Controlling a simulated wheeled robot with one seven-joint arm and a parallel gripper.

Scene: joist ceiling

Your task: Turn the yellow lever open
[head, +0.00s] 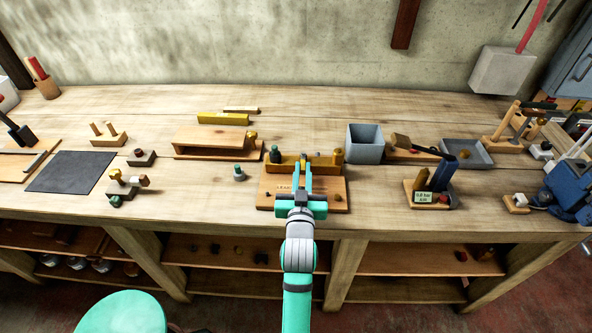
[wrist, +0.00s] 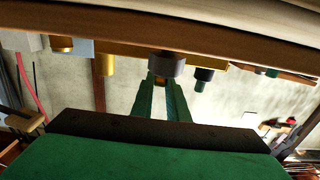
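A wooden board (head: 334,197) with a lettered label stands at the front middle of the bench. A yellowish block (head: 322,160) runs along its back, with a dark green-topped fitting (head: 275,154) on the left and a brass cylinder (head: 338,157) on the right. My gripper (head: 303,164) reaches over the board to the block's middle. In the wrist view, its green fingers (wrist: 161,82) are apart just below a dark round collar (wrist: 165,64).
A grey open bin (head: 365,143) stands behind and right of the board. A stand with a small display (head: 422,198) is farther right. A low wooden shelf (head: 211,141) and a small green-topped peg (head: 239,172) are on the left. Bare bench lies on both sides of the board.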

